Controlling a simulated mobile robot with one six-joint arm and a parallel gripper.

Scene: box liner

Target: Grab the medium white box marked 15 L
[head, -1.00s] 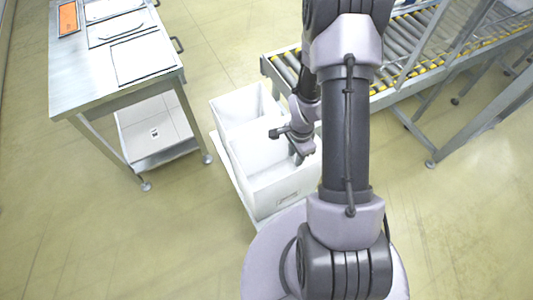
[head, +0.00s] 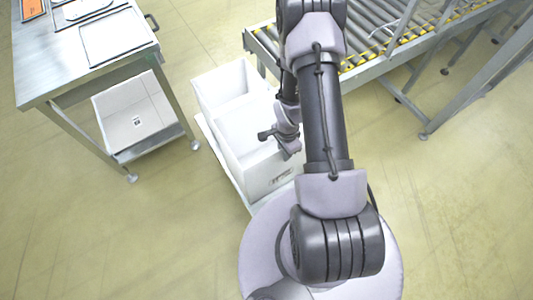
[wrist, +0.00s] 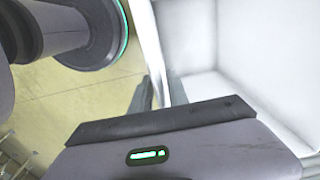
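Two open white boxes stand end to end on a low pale base: a smaller one (head: 222,86) behind and a larger one (head: 250,172) in front. The larger one has a small label too blurred to read, so I cannot tell which is 15 L. My gripper (head: 280,140) is at the larger box's right side, partly hidden by my arm. In the wrist view, my gripper (wrist: 158,80) has its two fingers apart, with a white box wall (wrist: 153,45) running between them. The box's empty inside fills the right of that view. I cannot see firm contact.
A metal table (head: 60,70) with trays on top stands at left. Another white box (head: 135,112) with a small dark mark sits on its lower shelf. A roller conveyor (head: 375,40) runs behind at right. The floor at front left is clear.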

